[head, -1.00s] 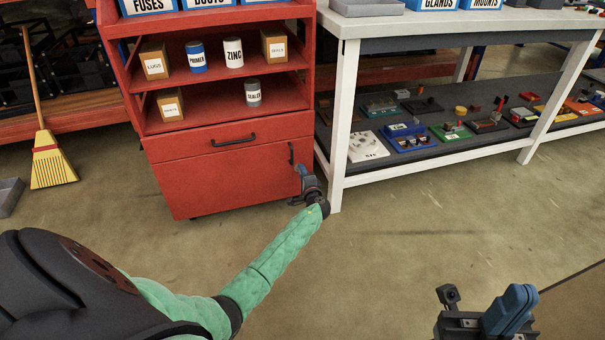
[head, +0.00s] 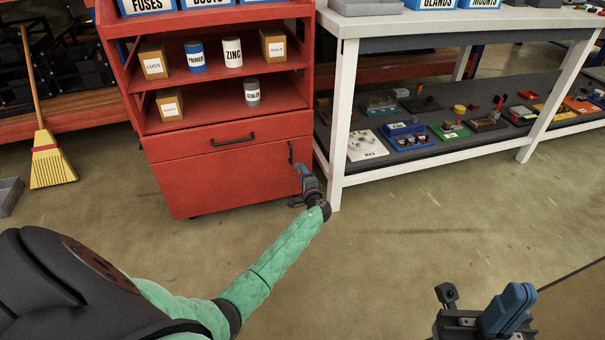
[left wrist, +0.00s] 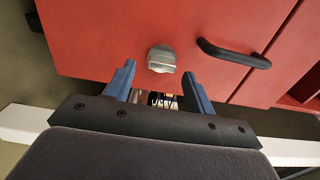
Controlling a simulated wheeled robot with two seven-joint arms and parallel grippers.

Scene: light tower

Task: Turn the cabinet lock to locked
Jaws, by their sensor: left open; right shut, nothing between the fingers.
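The red cabinet (head: 215,182) stands at the back left, with a closed lower door. Its lock, a silvery round knob with a raised grip (left wrist: 161,59), shows on the red door in the left wrist view. My left gripper (head: 302,172) is at the door's right side; in the left wrist view its blue fingers (left wrist: 157,80) are open and point toward the knob, one on either side below it, with nothing between them. In the head view the knob is hidden by my gripper. My right gripper (head: 478,306) is shut and empty at the bottom right.
A black door handle (left wrist: 234,54) sits right of the knob in the left wrist view. A drawer with a black handle (head: 233,140) is above the door. A white workbench leg (head: 341,130) stands close right of my left gripper. The floor in front is clear.

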